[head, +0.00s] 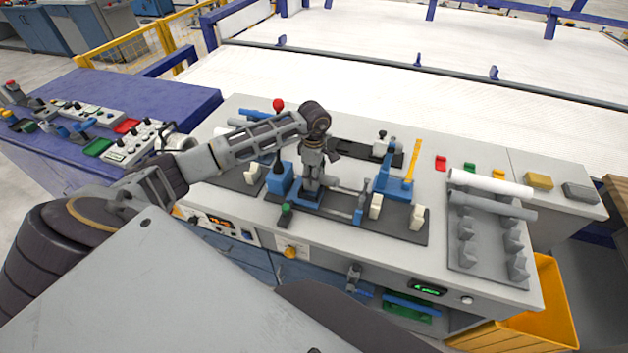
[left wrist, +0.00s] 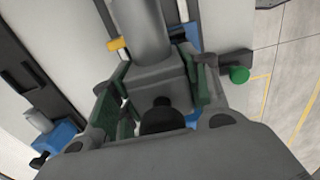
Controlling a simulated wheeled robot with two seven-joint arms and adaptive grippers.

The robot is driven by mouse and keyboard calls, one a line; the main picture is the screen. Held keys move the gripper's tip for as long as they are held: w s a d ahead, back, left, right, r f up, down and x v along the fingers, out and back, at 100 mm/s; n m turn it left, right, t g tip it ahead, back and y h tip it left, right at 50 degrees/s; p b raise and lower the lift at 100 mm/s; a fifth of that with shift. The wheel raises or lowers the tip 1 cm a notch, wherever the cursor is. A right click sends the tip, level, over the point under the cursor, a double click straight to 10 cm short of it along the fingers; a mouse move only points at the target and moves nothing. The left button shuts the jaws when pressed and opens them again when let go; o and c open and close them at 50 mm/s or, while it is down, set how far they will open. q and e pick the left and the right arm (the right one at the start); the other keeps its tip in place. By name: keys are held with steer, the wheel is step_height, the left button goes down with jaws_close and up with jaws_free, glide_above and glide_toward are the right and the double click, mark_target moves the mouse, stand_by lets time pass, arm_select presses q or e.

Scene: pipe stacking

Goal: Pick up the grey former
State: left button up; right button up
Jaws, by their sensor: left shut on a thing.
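My left gripper (head: 313,186) points down over the blue fixture in the middle of the bench and is shut on the grey former. In the left wrist view the grey former (left wrist: 155,76) is a grey block with a rounded bar, held between the green-padded fingers (left wrist: 158,90). In the head view the gripper mostly hides the former, and I cannot tell whether it still touches the fixture. My right gripper is not in view.
The blue fixture (head: 386,185) stands on a dark plate beside cream blocks (head: 417,218). A grey rack (head: 487,245) at the right carries a white pipe (head: 490,183) and a grey pipe (head: 493,205). A green knob (left wrist: 239,75) is close to the gripper.

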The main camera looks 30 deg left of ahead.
arm_select(q)
steer(key=shift+r+b, duration=0.5)
steer(key=shift+r, duration=2.85)
